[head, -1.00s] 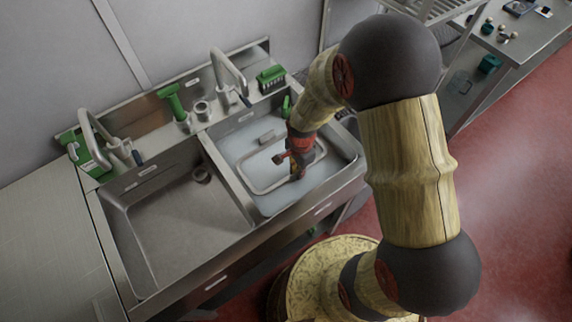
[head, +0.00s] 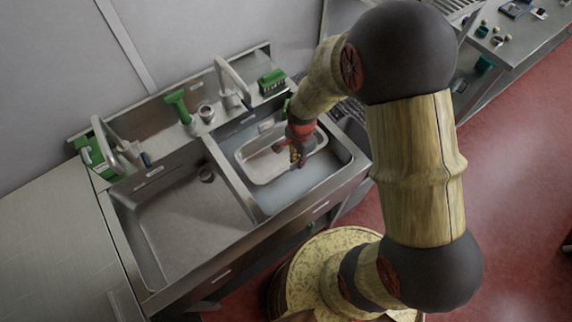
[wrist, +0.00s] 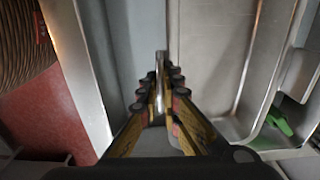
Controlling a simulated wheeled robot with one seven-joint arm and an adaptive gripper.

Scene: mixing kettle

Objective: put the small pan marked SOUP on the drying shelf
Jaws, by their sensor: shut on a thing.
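A shallow grey metal pan (head: 252,170) is at the right-hand sink basin, apparently just above the water. No SOUP marking is readable on it. My gripper (head: 297,157) is shut on the pan's near-side rim. In the wrist view, the fingers of my gripper (wrist: 161,98) pinch the thin upright rim, with the pan's inside (wrist: 215,45) to the right. A slatted metal shelf (head: 464,10), possibly the drying shelf, shows at the top right, partly cut off and behind my arm.
The left basin (head: 195,225) looks empty. Two taps, a green-handled brush (head: 178,104) and a green scrubbing brush (head: 272,80) stand along the back ledge. A steel table (head: 535,40) with small items stands at far right. Red floor lies open at right.

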